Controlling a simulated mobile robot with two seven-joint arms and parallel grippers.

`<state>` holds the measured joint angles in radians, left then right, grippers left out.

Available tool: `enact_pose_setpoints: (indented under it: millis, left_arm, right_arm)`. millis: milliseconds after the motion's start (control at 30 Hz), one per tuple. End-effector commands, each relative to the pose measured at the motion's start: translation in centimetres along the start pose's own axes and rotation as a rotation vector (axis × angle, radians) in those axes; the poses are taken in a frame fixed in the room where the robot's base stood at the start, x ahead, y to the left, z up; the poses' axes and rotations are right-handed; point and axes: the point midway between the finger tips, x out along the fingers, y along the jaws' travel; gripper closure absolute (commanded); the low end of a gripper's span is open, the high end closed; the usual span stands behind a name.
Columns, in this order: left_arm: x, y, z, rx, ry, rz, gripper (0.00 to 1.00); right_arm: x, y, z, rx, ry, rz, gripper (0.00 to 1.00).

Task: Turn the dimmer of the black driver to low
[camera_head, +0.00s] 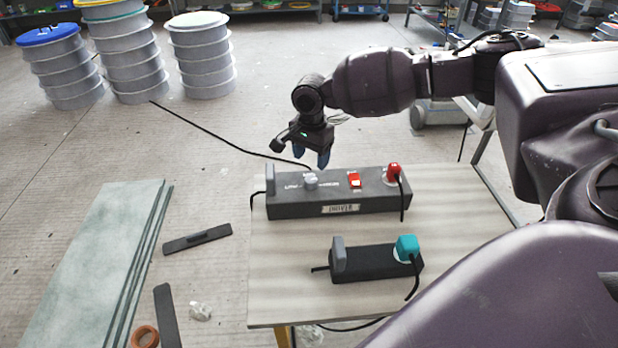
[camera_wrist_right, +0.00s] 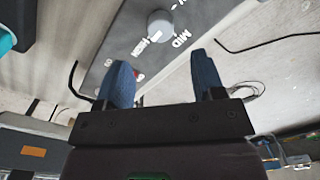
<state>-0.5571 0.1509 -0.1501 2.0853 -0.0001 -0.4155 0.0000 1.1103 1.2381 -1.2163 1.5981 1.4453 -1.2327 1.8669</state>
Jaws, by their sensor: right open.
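The black driver (camera_head: 335,207) is a long dark box across the back of the table. Its dimmer is a small round grey knob (camera_head: 311,182) on the top face, with white lettering around it. In the right wrist view the knob (camera_wrist_right: 160,22) sits beyond the fingertips, near "MID" lettering; I cannot tell which mark it points to. A red switch (camera_head: 355,180) and a red plug (camera_head: 393,172) are to the knob's right. My right gripper (camera_head: 311,158) is open and empty, blue fingers pointing down, just above and behind the knob, apart from it. My left gripper is out of view.
A smaller black box (camera_head: 375,264) with a teal plug and grey block sits in front of the driver on the pale table (camera_head: 290,300). Cables run off the table. Stacked drums (camera_head: 203,60) and green-grey sheets (camera_head: 100,250) are on the floor.

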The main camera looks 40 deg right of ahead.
Motion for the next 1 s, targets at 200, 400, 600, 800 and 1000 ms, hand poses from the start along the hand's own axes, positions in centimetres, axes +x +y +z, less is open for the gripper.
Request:
enact_pose_setpoints:
  millis: [200,400,600,800,1000]
  left_arm:
    - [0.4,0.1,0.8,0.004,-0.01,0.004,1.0]
    - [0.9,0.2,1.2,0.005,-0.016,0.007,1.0]
    - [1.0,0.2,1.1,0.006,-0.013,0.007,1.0]
    - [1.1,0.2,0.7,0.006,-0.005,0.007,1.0]
    - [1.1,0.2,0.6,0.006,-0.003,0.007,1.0]
  right_arm:
    - [4.5,0.1,0.1,-0.001,-0.003,0.007,0.38]
    - [6.7,0.0,0.0,-0.001,-0.001,0.003,0.38]
    - [7.5,0.0,0.0,-0.002,0.0,0.0,0.38]
    - [7.5,-0.1,0.0,-0.002,0.0,-0.001,0.38]
    - [7.5,0.0,0.1,-0.002,0.0,-0.001,0.56]
